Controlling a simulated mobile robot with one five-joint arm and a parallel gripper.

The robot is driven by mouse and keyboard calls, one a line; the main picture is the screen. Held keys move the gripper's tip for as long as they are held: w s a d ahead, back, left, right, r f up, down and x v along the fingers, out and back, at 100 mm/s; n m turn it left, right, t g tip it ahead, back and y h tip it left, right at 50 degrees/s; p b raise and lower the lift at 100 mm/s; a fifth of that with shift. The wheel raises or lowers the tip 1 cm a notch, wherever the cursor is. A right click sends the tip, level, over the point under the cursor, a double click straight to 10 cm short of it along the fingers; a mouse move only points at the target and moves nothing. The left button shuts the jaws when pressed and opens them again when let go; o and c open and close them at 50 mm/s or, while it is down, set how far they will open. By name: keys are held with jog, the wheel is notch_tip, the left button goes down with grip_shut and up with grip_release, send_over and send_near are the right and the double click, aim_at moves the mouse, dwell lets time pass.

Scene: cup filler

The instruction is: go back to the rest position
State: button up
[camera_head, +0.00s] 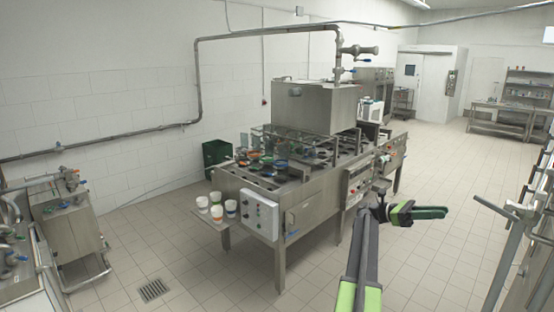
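My gripper (425,212) is at the end of my raised arm, right of the picture's middle. Its green and dark fingers point to the right, over open floor. The fingers look close together, but the gap between them is too small to judge. I see nothing held in it. The steel cup filler machine (310,185) stands behind and to the left of my gripper, apart from it in the picture. Several white cups (217,212) stand on a small side shelf at the machine's near left corner.
A steel unit with valves (75,225) stands at the left. A green crate (216,152) is on the floor behind the machine. Metal rails (510,250) run along the right edge. A floor drain (153,290) lies at the lower left. The tiled floor right of the machine is clear.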

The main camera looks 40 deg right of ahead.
notch_tip(320, 180, up, 8)
jog(key=s+t+p, duration=0.2)
jog(key=p, duration=1.2)
jog(key=shift+s+d+t, duration=0.2)
jog(key=shift+s+t, duration=0.1)
jog(key=shift+t, duration=0.1)
